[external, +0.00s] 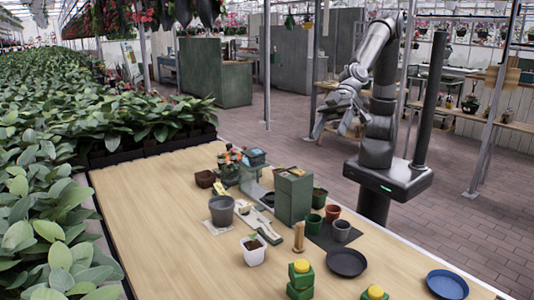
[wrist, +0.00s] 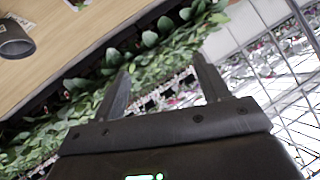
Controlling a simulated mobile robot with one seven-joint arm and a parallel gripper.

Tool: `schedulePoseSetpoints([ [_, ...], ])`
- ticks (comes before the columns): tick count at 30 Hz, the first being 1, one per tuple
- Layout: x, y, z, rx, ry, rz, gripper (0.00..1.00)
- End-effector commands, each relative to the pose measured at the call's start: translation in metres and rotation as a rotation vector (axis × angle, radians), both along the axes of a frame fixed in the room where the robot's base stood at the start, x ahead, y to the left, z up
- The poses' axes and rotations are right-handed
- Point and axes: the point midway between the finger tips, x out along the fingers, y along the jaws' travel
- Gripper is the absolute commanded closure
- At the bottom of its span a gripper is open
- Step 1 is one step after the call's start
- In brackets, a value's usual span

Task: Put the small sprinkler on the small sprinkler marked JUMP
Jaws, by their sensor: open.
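My gripper (external: 332,128) is raised in the air behind the far edge of the table, well apart from the objects. In the wrist view its two fingers (wrist: 160,66) are spread with nothing between them. Two green items with yellow tops stand at the front of the table, one at the middle (external: 301,268) and one cut off by the bottom edge (external: 374,293); they may be the small sprinklers, but I cannot tell for sure. The middle one seems to have another green piece under it. No JUMP marking is readable.
The wooden table (external: 150,220) holds a green box (external: 293,197), a grey pot (external: 221,210), a white pot with a seedling (external: 253,250), a black saucer (external: 346,262) and a blue plate (external: 447,284). Dense plants (external: 60,160) line the left. The table's left part is clear.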

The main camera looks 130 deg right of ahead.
Motion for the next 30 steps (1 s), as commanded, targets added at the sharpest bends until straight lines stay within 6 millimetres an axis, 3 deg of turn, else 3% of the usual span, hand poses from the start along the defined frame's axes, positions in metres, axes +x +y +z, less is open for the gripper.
schedulePoseSetpoints([
  [3, -0.043, -0.031, 0.018, -0.018, 0.039, 0.048, 0.31],
  [8, -0.105, -0.069, 0.024, -0.075, 0.112, 0.093, 0.31],
  [15, -0.205, -0.129, 0.012, -0.210, 0.251, 0.085, 0.31],
  [21, -0.275, -0.171, -0.007, -0.326, 0.369, 0.022, 0.31],
  [25, -0.300, -0.186, -0.015, -0.370, 0.416, -0.013, 0.31],
  [30, -0.310, -0.193, -0.019, -0.388, 0.439, -0.030, 0.31],
])
